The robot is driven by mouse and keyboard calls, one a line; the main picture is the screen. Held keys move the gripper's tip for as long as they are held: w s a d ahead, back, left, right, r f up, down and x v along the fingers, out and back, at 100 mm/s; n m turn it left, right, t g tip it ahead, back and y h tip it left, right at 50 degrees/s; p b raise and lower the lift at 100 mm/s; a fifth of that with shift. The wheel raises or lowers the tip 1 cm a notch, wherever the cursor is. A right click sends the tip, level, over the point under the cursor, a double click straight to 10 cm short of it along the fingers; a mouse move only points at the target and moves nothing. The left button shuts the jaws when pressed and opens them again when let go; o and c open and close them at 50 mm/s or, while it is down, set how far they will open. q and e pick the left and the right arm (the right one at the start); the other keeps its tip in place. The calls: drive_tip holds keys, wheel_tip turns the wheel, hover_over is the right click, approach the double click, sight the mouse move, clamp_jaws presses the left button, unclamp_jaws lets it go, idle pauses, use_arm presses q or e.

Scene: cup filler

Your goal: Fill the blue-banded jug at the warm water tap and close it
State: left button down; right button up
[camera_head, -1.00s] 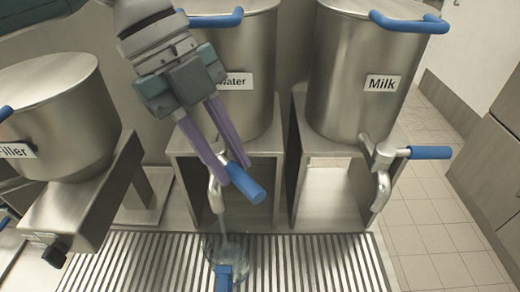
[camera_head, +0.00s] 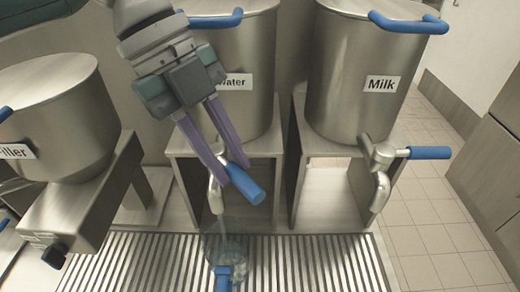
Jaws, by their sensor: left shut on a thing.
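The water tap (camera_head: 216,196) comes out of the steel pot labelled Water (camera_head: 236,110). Its blue handle (camera_head: 246,187) points forward and to the right. My left gripper (camera_head: 237,172) comes down from above, with its purple fingers shut on this tap handle. A thin stream of water runs from the spout into a clear jug (camera_head: 237,262) below it. The jug stands on the slatted drain grate, and its blue part (camera_head: 223,278) faces me at the bottom of the view. The water level in it is hard to make out. My right gripper is not in view.
A steel pot labelled Milk (camera_head: 362,85) stands to the right, with its own blue-handled tap (camera_head: 385,160). A filler machine (camera_head: 70,120) stands at the left. The slatted grate (camera_head: 320,265) is bare right of the jug.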

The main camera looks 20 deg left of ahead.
use_arm(q)
drive_tip(key=shift+a+f, duration=0.1)
drive_tip(key=shift+w+d+r+n+t+p, duration=0.1)
drive_tip(key=shift+w+r+n+t+p, duration=0.1)
drive_tip(key=shift+n+p, duration=0.35)
drive_tip(key=shift+w+d+r+n+t+p, duration=0.1)
drive_tip(key=shift+w+n+t+p, duration=0.1)
drive_tip(key=shift+n+p, duration=0.35)
drive_tip(key=shift+w+d+f+n+t+p, duration=0.15)
drive_tip(key=shift+n+t+p, duration=0.15)
drive_tip(key=shift+n+p, duration=0.25)
drive_tip(key=shift+w, duration=0.1)
drive_tip(key=shift+w+d+n+t+p, duration=0.1)
drive_tip(key=shift+w+n+t+p, duration=0.15)
drive_tip(key=shift+n+t+p, duration=0.45)
drive_tip(key=shift+d+n, duration=0.1)
drive_tip(key=shift+n, duration=0.15)
idle(1.6)
